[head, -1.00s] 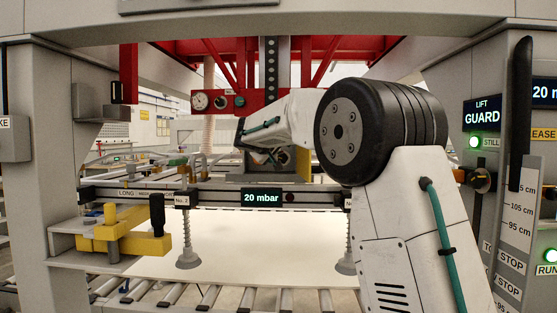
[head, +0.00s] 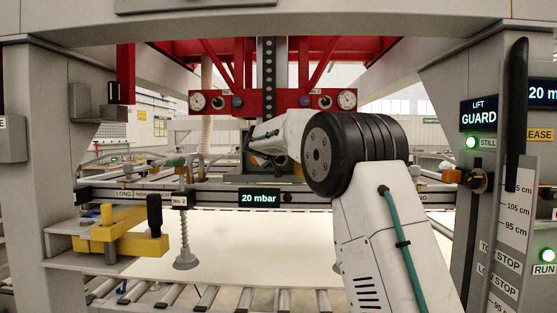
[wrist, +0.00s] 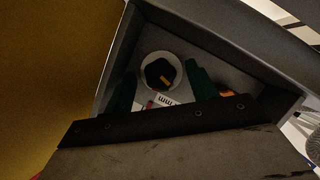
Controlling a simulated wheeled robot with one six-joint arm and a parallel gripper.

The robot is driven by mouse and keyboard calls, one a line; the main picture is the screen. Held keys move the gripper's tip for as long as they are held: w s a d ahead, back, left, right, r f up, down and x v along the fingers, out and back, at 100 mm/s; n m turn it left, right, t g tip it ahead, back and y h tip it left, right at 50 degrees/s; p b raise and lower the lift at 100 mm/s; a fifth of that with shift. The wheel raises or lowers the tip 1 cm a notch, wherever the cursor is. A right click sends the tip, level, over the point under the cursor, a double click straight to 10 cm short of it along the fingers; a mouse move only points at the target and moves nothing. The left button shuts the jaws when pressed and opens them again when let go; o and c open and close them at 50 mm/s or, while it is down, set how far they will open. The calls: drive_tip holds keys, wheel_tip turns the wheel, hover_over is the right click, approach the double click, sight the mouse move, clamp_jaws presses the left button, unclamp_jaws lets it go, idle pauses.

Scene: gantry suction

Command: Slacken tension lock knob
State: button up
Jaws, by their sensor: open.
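In the wrist view, a round black knob (wrist: 158,76) with a yellow-orange pointer mark sits on a pale disc inside a grey open-fronted recess. A small scale label (wrist: 165,100) with black bars and a red mark lies just below it. My gripper (wrist: 160,71) is open, with one dark green finger on the left of the knob and one on the right. I see gaps between the fingers and the knob; contact or depth cannot be told. In the head view my own arm hides the gripper and this recess.
In the wrist view, a dark bolted strip (wrist: 180,121) crosses below the recess and a yellow surface (wrist: 55,60) fills the left. In the head view, the suction beam (head: 225,197) spans above a pale sheet (head: 245,240) on rollers. A yellow clamp (head: 125,238) stands left.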

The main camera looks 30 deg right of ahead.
drive_tip(key=c, duration=1)
drive_tip(key=shift+n, duration=0.3)
drive_tip(key=shift+a+f+n+h, duration=0.1)
drive_tip(key=shift+f+n+h, duration=0.05)
drive_tip(key=shift+n+h, duration=0.65)
drive_tip(key=shift+w+f+n+h, duration=0.1)
drive_tip(key=shift+n+h, duration=0.5)
drive_tip(key=shift+n, duration=0.7)
drive_tip(key=o, duration=1)
